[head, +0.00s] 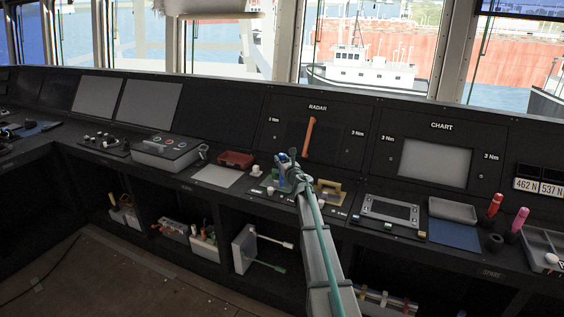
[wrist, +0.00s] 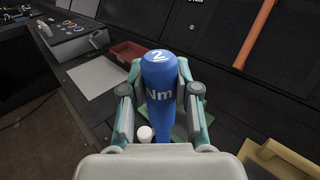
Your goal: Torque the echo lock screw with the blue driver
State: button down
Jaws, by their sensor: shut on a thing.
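The blue driver (wrist: 160,95) stands roughly upright in my gripper (wrist: 158,78), its cap marked "2" and its side "Nm". My gripper is shut on its handle, with one finger on each side. In the head view my gripper (head: 291,178) is over the console below the RADAR panel, and a little blue of the driver (head: 283,157) shows. A green piece (wrist: 182,131) lies beneath the driver. The driver's tip and the echo lock screw are hidden, so I cannot tell whether they touch.
A yellow bracket (head: 329,189) stands right of my gripper; a red tray (head: 236,159) and a grey sheet (head: 219,176) lie left. An orange bar (head: 309,137) crosses the RADAR panel. Red (head: 495,204) and pink (head: 520,219) handles stand at the right, near an empty-looking dark holder (head: 494,243).

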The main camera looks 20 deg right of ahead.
jog(key=shift+f+b, duration=3.05)
jog(key=shift+f, duration=0.1)
jog(key=shift+f+b, duration=0.4)
jog(key=shift+b, duration=0.7)
dwell(1.8)
jog(key=shift+r, duration=0.15)
jog(key=shift+r+p, duration=2.5)
jog(key=shift+r, duration=0.5)
jog(key=shift+a, duration=0.1)
